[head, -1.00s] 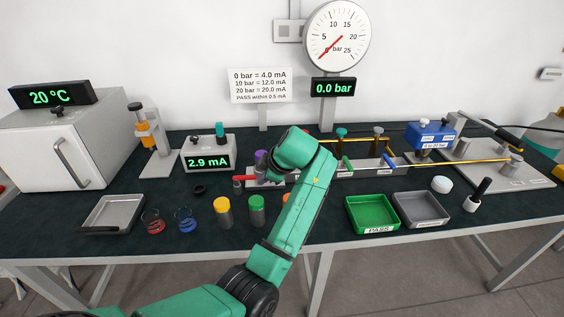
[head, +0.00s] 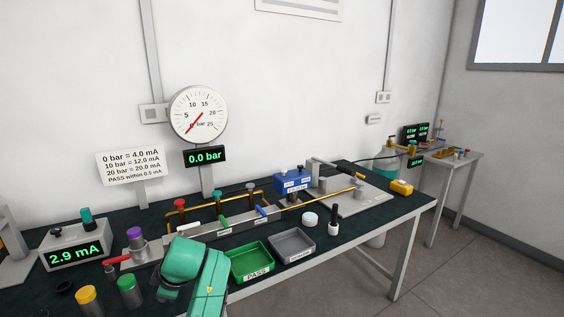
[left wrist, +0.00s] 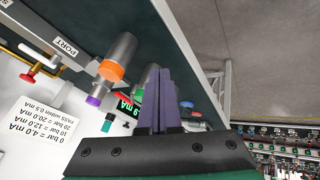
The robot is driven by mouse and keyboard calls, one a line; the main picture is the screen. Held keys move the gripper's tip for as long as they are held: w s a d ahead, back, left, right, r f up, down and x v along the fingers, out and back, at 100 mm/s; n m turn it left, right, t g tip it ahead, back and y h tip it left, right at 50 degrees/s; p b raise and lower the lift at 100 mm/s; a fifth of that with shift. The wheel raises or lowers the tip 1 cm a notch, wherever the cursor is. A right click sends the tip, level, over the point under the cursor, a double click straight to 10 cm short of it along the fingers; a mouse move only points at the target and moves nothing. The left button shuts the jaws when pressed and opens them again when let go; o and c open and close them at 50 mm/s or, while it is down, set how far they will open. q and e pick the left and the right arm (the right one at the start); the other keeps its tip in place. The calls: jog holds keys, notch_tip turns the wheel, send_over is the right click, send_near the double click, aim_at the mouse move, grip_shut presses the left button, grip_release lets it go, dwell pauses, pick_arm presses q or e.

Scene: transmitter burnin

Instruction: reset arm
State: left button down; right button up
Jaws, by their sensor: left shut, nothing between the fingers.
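My left gripper (left wrist: 157,90) shows in the left wrist view with its two dark fingers together and nothing between them. A grey cylinder with an orange end (left wrist: 113,70) appears beside the fingers to the left; I cannot tell the gap. In the head view my green left arm (head: 197,270) rises at the bottom, in front of the bench, and its gripper cannot be made out. A green-capped cylinder (head: 130,291) and a yellow-capped cylinder (head: 89,300) stand left of the arm. My right gripper is in neither view.
The green PASS tray (head: 250,262) and a grey tray (head: 293,245) lie right of my arm. Behind it runs a manifold (head: 215,230) with several valves. A meter reading 2.9 mA (head: 75,256) stands at left. A round gauge (head: 199,113) reads near zero.

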pick_arm(q)
jog(key=s+f+m+h, duration=0.3)
jog(key=s+f+m, duration=0.7)
jog(key=s, duration=0.1)
jog(key=s+d+f+m+h, duration=0.3)
jog(key=s+d+m, duration=0.2)
jog(key=s+m, duration=0.65)
jog(key=s+f+g, duration=0.1)
jog(key=s+f, duration=0.1)
jog(key=f, duration=1.1)
jog(key=s+f, duration=0.2)
jog(key=f, duration=1)
jog(key=s+a+f+g, duration=0.1)
jog(key=s+a+f, duration=0.1)
jog(key=s+f, duration=0.9)
jog(key=s, duration=0.4)
jog(key=shift+a+f, duration=0.35)
jog(key=shift+a, duration=0.05)
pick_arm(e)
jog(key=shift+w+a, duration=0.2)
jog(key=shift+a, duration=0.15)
pick_arm(q)
jog(key=shift+s, duration=0.1)
